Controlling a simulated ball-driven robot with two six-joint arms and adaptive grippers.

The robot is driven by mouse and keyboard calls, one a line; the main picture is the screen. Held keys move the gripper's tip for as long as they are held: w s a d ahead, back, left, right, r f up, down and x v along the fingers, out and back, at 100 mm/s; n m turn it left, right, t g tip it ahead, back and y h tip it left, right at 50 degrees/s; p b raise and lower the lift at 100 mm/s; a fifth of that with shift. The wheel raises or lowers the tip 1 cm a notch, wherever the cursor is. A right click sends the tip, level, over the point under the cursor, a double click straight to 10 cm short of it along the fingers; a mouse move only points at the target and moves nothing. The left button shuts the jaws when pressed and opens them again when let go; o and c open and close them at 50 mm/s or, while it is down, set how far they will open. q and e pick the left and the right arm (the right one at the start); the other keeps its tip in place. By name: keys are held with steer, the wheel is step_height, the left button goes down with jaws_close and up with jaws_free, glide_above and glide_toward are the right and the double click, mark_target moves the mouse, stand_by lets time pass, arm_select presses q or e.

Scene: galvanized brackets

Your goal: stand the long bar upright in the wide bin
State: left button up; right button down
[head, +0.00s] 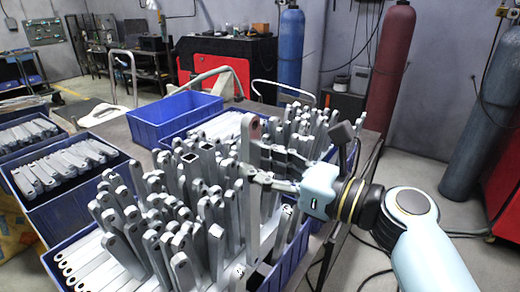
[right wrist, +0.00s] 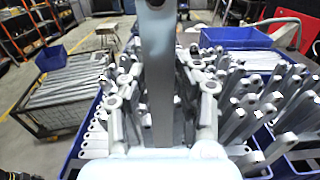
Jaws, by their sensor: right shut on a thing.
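The long bar (head: 251,205) is a grey flat metal bar, held nearly upright. My right gripper (head: 256,167) is shut on its upper part, coming from the right. The bar also rises through the middle of the right wrist view (right wrist: 158,75), between the fingers. Its lower end is over or inside the right part of the front blue bin (head: 291,264), which I take as the wide bin. I cannot tell whether it touches the floor of that bin. Many grey brackets (head: 150,215) stand crowded in it, some leaning. My left gripper is not in view.
Another blue bin with standing brackets (head: 310,125) is behind. An empty-looking blue bin (head: 172,116) stands at the back. Bins with lying brackets (head: 68,163) are at the left. Gas cylinders (head: 390,62) and a red cabinet (head: 222,65) stand farther off.

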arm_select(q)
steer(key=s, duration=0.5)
arm_select(e)
steer(key=b, duration=0.2)
glide_above(254, 241)
steer(key=v, duration=0.2)
step_height(254, 241, down, 5)
steer(key=shift+s+f, duration=0.1)
steer(key=shift+f+b, duration=0.7)
steer(key=shift+b, duration=0.1)
step_height(254, 241, down, 2)
steer(key=shift+f+b, duration=0.15)
steer(key=shift+b, duration=1.1)
step_height(254, 241, down, 3)
steer(key=b, duration=0.3)
steer(key=shift+f+b, duration=0.9)
steer(key=shift+f, duration=0.25)
arm_select(q)
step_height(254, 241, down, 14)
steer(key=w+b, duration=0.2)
steer(key=b, duration=0.1)
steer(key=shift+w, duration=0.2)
arm_select(e)
steer(key=shift+f, duration=2.1)
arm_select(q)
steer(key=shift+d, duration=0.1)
